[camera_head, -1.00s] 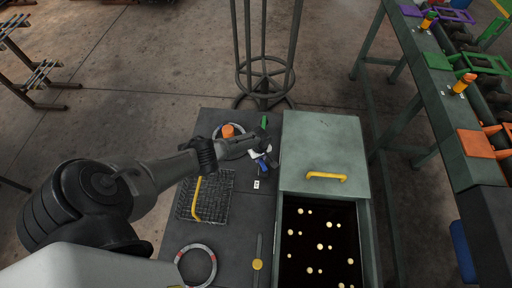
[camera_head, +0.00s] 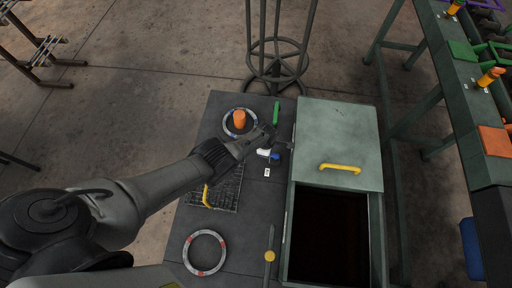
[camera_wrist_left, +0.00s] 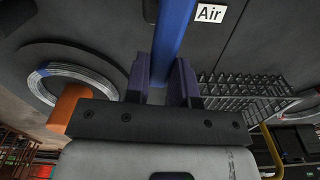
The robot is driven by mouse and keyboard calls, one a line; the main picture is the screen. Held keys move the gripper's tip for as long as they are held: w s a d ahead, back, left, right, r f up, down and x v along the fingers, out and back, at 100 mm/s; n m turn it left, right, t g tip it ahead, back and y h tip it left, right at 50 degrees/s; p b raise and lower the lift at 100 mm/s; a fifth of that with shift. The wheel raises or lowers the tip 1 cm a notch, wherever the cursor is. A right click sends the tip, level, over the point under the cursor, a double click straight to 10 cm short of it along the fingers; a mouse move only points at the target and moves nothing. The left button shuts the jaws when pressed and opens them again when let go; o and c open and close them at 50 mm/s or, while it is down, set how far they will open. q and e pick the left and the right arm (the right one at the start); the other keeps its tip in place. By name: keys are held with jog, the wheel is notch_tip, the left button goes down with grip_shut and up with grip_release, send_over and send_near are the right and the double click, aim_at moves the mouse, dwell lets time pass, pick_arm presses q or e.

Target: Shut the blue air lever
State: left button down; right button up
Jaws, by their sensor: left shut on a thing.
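The blue air lever (camera_head: 274,155) shows as a small blue piece on the dark panel, just above a small white label (camera_head: 267,172) in the head view. In the left wrist view the blue lever (camera_wrist_left: 173,32) is a bar running up from between the fingers, beside the "Air" label (camera_wrist_left: 210,13). My left gripper (camera_wrist_left: 167,78) is shut on the lever, one finger on each side. In the head view my left gripper (camera_head: 268,140) partly hides the lever and its mount. My right gripper is not in view.
A green handle (camera_head: 276,112) and an orange knob (camera_head: 239,119) inside a ring stand near the gripper. A wire mesh tray (camera_head: 228,190) lies below the arm. A green cabinet (camera_head: 337,128) with a yellow handle stands to the right, above a dark opening.

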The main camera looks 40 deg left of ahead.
pick_arm(q)
jog(key=shift+s+d+r+n+p, duration=0.1)
jog(key=shift+s+d+n+p, duration=0.2)
jog(key=shift+n, duration=0.5)
jog(key=shift+a, duration=0.1)
jog(key=c, duration=1)
grip_release()
jog(key=shift+s, duration=0.1)
jog(key=shift+o, duration=0.2)
notch_tip(320, 180, up, 14)
jog(key=p, duration=1.3)
